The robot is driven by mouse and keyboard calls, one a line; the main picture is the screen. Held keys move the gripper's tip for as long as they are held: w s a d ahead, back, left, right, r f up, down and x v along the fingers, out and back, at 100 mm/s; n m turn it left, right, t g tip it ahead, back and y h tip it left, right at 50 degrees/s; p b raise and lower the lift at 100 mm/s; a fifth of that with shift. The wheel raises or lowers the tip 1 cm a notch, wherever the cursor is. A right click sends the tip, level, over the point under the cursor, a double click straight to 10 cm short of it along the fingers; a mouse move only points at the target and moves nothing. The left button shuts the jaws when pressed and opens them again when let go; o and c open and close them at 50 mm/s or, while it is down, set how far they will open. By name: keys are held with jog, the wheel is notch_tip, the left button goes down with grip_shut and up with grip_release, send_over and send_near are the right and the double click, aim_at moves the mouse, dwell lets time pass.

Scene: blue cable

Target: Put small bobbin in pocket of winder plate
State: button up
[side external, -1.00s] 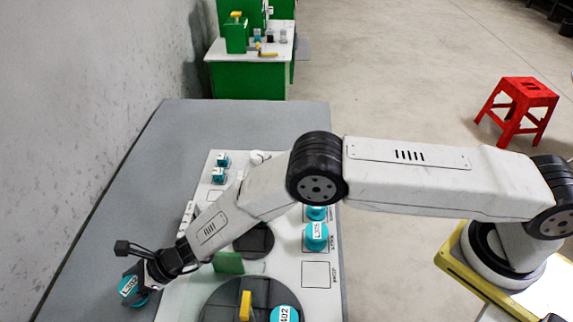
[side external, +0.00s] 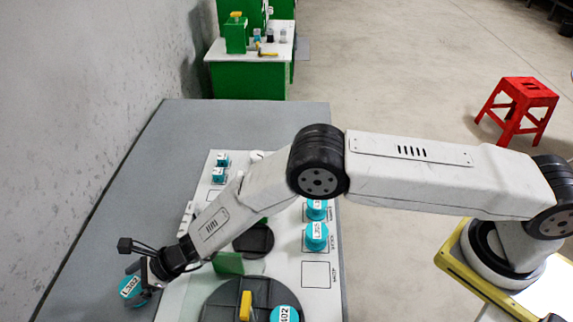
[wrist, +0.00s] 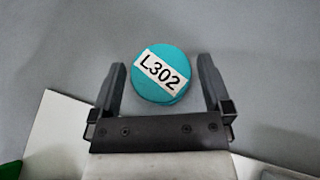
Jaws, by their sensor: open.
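A teal bobbin labelled L302 (side external: 130,287) lies on the grey table at the lower left, off the white board. In the wrist view the L302 bobbin (wrist: 160,76) sits between and slightly ahead of the open fingertips. My gripper (wrist: 161,75) is open, with a gap on each side of it. In the side view my gripper (side external: 147,280) is over and beside that bobbin; its fingers are hard to make out there. The dark round winder plate (side external: 222,303) lies at the bottom of the board with a yellow handle (side external: 245,306). A teal bobbin labelled 402 (side external: 284,314) sits on its right part.
A green upright block (side external: 228,263) and a dark disc (side external: 256,241) lie behind the plate. Small teal items (side external: 218,175) sit at the back. The table's left side is clear.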

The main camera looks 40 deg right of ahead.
aim_at(130, 287)
jog(key=shift+v, duration=2.1)
notch_tip(130, 287, up, 7)
